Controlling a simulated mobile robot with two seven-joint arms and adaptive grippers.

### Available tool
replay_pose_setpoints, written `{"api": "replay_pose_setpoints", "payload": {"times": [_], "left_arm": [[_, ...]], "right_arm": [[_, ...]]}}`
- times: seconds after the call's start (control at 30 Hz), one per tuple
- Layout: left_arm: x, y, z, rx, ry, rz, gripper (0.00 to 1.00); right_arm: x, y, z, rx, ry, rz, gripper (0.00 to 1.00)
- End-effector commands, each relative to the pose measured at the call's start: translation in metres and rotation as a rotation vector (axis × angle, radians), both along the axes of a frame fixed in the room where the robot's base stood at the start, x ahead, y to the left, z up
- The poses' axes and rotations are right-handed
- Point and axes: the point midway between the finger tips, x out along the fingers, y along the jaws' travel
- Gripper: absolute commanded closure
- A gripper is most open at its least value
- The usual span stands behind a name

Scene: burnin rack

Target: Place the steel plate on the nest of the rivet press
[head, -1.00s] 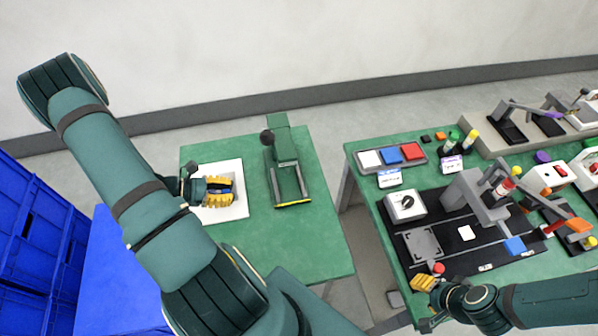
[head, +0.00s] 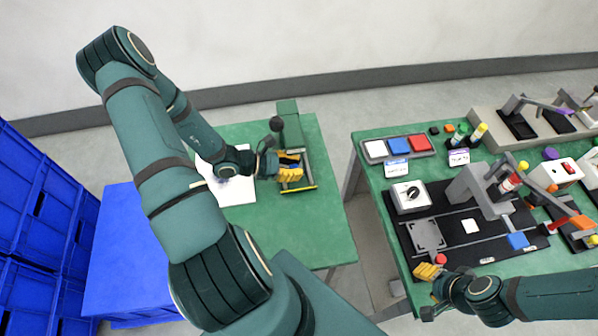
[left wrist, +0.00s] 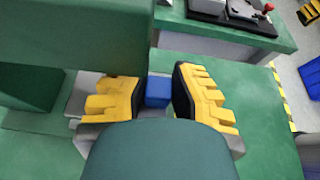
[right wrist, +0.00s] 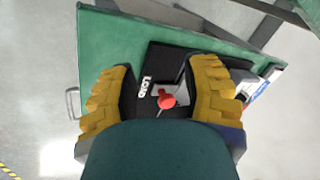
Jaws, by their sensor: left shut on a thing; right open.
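The green rivet press (head: 288,113) stands on the small green table, its dark-knobbed lever at its left. My left gripper (head: 290,167) is over the press's base, in front of its column, shut on a blue block (left wrist: 158,90). A steel plate cannot be made out clearly; the fingers hide what is under the block, and whether it touches the nest cannot be told. Grey metal (left wrist: 85,95) shows beside the fingers in the left wrist view. My right gripper (right wrist: 166,95) is open, with a red knob (right wrist: 167,101) between its fingers in view.
A bare white sheet (head: 237,192) lies left of the press. The right table holds a dark fixture board (head: 455,247), a grey press, a dial box (head: 410,196) and a tray of coloured plates (head: 375,149). Blue crates (head: 40,215) stand at far left. The small table's front is clear.

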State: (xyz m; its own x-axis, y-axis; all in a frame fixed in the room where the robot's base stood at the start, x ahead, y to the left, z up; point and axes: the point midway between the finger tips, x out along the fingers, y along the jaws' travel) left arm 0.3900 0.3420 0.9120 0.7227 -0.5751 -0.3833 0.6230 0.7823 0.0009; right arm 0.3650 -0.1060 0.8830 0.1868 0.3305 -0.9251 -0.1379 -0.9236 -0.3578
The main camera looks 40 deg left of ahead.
Motion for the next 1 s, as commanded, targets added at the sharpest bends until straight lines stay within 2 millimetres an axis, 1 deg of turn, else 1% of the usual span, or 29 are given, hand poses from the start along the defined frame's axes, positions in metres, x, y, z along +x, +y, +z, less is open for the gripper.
{"api": "replay_pose_setpoints", "payload": {"times": [0.07, 0.1, 0.2, 0.3, 0.6, 0.73, 0.77, 0.8, 1.0], "left_arm": [[0.009, -0.009, 0.001, -0.003, -0.001, -0.004, 1.00], [0.008, -0.008, -0.008, -0.005, 0.002, 0.000, 1.00], [0.008, -0.007, -0.024, -0.003, 0.001, 0.001, 1.00], [0.008, -0.006, -0.033, -0.001, 0.001, 0.002, 1.00], [0.008, -0.006, -0.035, 0.000, 0.000, 0.000, 1.00], [0.008, -0.006, -0.039, -0.001, -0.001, 0.000, 1.00], [0.008, -0.006, -0.038, 0.000, 0.000, 0.000, 0.69], [0.008, -0.006, -0.038, 0.000, 0.000, 0.000, 0.55], [0.008, -0.006, -0.038, 0.000, 0.000, 0.000, 0.55]], "right_arm": [[0.000, 0.000, 0.001, 0.000, 0.000, 0.000, 0.53], [0.000, 0.000, 0.000, 0.000, 0.000, 0.000, 0.53], [0.000, 0.000, -0.001, 0.000, 0.000, 0.000, 0.53], [0.000, 0.000, -0.002, 0.000, 0.000, 0.000, 0.53], [0.000, 0.000, -0.002, 0.000, 0.000, 0.000, 0.53], [0.000, 0.000, -0.005, -0.001, 0.000, 0.000, 0.53], [0.000, 0.000, -0.005, -0.001, 0.000, 0.000, 0.53], [0.000, 0.000, -0.004, -0.001, 0.000, 0.000, 0.53], [0.000, 0.000, -0.004, -0.001, 0.000, 0.000, 0.53]]}}
